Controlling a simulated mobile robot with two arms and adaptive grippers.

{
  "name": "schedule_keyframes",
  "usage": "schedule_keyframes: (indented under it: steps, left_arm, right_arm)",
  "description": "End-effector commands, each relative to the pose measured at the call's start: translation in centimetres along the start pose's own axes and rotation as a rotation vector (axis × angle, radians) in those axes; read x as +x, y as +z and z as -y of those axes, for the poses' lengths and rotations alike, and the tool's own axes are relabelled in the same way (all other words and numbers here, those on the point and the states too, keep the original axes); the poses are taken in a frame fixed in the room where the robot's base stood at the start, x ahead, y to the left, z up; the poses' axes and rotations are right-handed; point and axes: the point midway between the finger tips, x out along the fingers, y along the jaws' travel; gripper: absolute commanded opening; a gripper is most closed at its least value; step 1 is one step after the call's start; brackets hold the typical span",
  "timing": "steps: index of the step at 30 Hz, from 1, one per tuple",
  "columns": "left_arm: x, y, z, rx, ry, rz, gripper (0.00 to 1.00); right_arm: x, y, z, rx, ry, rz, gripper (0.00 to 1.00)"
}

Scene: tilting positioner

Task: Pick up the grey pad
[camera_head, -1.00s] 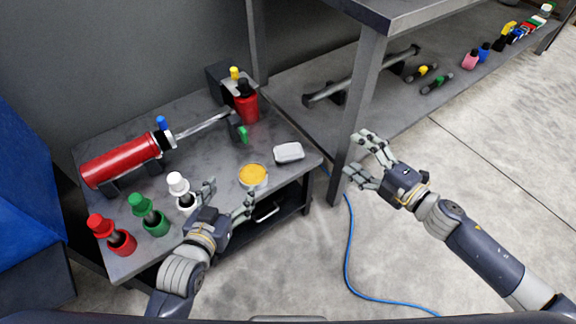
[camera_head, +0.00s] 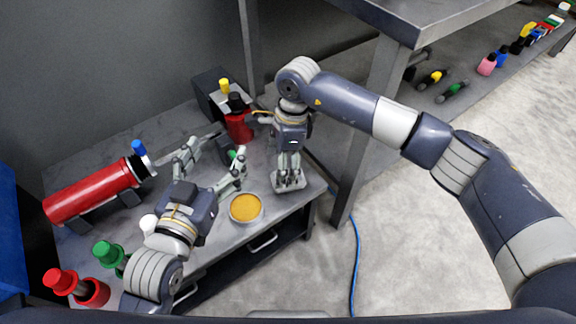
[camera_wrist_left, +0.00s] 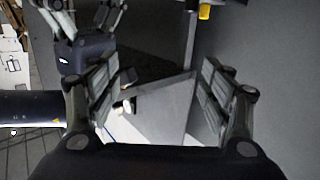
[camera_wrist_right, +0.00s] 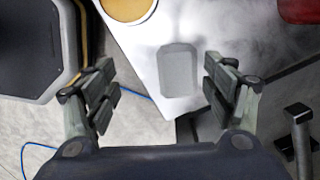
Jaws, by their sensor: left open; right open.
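The grey pad (camera_head: 289,181) lies flat near the right edge of the small table, partly hidden by my right gripper in the head view. The right wrist view shows the pad (camera_wrist_right: 178,72) whole, a rounded rectangle. My right gripper (camera_head: 290,180) points down over it, its fingers (camera_wrist_right: 165,92) open and to either side of the pad in the picture. Whether they touch it I cannot tell. My left gripper (camera_head: 210,165) is open and empty above the middle of the table, left of the pad; its open fingers (camera_wrist_left: 160,90) frame the left wrist view.
A tin with orange-yellow contents (camera_head: 246,208) stands just left of the pad. A red cylinder (camera_head: 95,190), green bottle (camera_head: 107,255), red bottle (camera_head: 75,287) and red container (camera_head: 238,125) are around the table (camera_head: 90,230). A taller bench's leg (camera_head: 365,150) rises at the right.

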Motion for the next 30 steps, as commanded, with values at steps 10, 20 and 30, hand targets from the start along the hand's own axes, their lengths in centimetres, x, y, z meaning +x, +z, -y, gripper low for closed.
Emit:
schedule_keyframes:
  steps: [10,20,30]
  left_arm:
    - [0.1,-2.7,-0.4,-0.003,0.009,-0.149,0.73]
    - [-0.4,-6.3,-0.8,-0.007,0.018,-0.328,0.73]
    - [-2.3,-10.4,-1.4,-0.016,0.032,-0.576,0.73]
  right_arm:
    - [1.3,-2.2,1.6,-0.043,-0.032,-0.162,0.77]
    - [4.0,-2.6,1.8,-0.043,-0.036,-0.159,0.77]
    - [6.9,-2.9,1.9,-0.043,-0.035,-0.157,0.77]
